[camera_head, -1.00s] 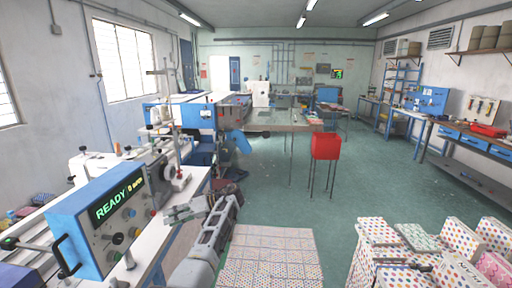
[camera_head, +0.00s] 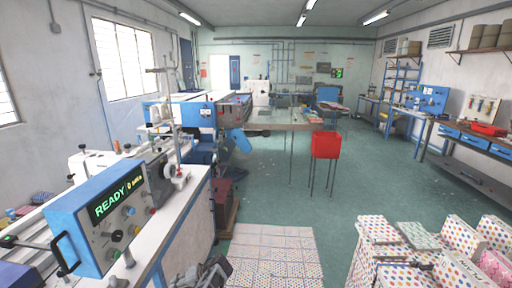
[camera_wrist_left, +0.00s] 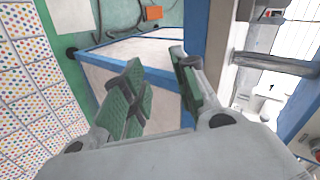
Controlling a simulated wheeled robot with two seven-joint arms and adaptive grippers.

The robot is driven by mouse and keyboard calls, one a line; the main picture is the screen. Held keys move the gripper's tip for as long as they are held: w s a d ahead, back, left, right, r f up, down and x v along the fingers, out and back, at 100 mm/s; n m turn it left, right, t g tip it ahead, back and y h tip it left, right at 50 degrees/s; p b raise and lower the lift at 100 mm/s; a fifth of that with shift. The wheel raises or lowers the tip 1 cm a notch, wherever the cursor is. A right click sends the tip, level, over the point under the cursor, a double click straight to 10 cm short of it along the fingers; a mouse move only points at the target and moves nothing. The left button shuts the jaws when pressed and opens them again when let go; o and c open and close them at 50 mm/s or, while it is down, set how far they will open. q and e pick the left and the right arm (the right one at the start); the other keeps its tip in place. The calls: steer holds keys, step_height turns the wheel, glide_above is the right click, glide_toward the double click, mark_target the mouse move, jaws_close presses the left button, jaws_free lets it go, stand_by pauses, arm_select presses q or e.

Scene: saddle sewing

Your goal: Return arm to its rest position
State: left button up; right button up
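My left gripper (camera_head: 207,270) shows only in part at the bottom edge of the head view, low beside the end of the white-topped sewing bench (camera_head: 185,212). In the left wrist view its two green-padded fingers (camera_wrist_left: 157,64) stand apart with nothing between them. A blue-edged bench or box lies beyond the fingers.
A blue control box (camera_head: 108,215) reading READY and a sewing machine (camera_head: 158,184) stand on the bench at left.

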arm_select(q)
steer(key=s+d+f+m+h+b, duration=0.1)
steer(key=s+d+f+m+h, duration=0.15)
steer(key=s+f, duration=1.15)
steer(key=s+d+f+m+h, duration=0.15)
steer(key=s+f+h, duration=0.25)
steer(key=s+f, duration=0.95)
steer(key=s+f+h, duration=0.1)
steer(key=s+f, duration=0.4)
steer(key=s, duration=0.4)
steer(key=s+f+h, duration=0.2)
steer(key=s+f, duration=0.3)
steer(key=s, duration=0.5)
steer(key=s+f+h+b, duration=0.1)
steer(key=s+f, duration=0.5)
steer(key=s, duration=0.4)
steer(key=shift+d, duration=0.15)
steer(key=shift+s, duration=0.1)
